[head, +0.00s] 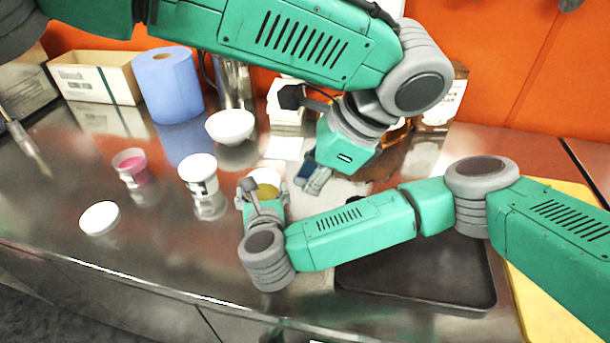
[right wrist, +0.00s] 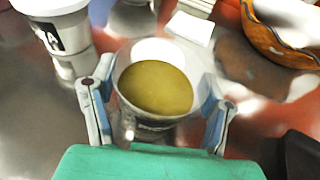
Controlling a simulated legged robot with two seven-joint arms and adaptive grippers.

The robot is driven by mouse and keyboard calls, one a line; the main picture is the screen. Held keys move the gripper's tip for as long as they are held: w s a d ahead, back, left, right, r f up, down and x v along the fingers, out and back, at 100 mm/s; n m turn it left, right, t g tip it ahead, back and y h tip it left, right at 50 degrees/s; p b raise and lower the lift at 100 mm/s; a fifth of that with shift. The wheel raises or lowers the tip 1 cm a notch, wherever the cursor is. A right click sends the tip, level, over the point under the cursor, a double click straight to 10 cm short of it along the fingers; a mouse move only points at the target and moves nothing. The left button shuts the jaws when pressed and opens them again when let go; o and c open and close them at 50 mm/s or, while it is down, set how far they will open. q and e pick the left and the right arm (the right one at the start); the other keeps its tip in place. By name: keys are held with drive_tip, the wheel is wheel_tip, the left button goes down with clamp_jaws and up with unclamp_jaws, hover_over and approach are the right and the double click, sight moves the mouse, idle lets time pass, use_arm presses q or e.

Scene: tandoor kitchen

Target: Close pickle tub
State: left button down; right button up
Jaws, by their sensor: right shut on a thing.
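An open white tub with olive-yellow contents (head: 265,177) stands on the steel counter; in the right wrist view the same tub (right wrist: 157,88) sits between my fingers. My right gripper (head: 262,192) is shut on its sides, and its fingers show in the right wrist view (right wrist: 158,115). A loose white round lid (head: 99,218) lies flat at the left. An open tub with pink contents (head: 131,165) stands behind the lid. A white-topped tub (head: 198,170) stands between it and the held tub. My left gripper (head: 316,184) points down just right of the held tub; its jaw opening is unclear.
A white bowl (head: 230,125), a blue paper roll (head: 168,85) and a carton box (head: 95,77) stand at the back. A dark tray (head: 420,270) and a yellow board (head: 545,290) lie at the right. The front-left counter around the lid is clear.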

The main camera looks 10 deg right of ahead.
use_arm(q)
drive_tip(key=shift+s+r, duration=0.15)
drive_tip(key=shift+s, duration=0.05)
drive_tip(key=s+a+r+m, duration=0.1)
drive_tip(key=s+a+r, duration=0.2)
drive_tip(key=s+r, duration=0.5)
drive_tip(key=shift+s+t, duration=0.3)
drive_tip(key=shift+s, duration=0.9)
idle(5.8)
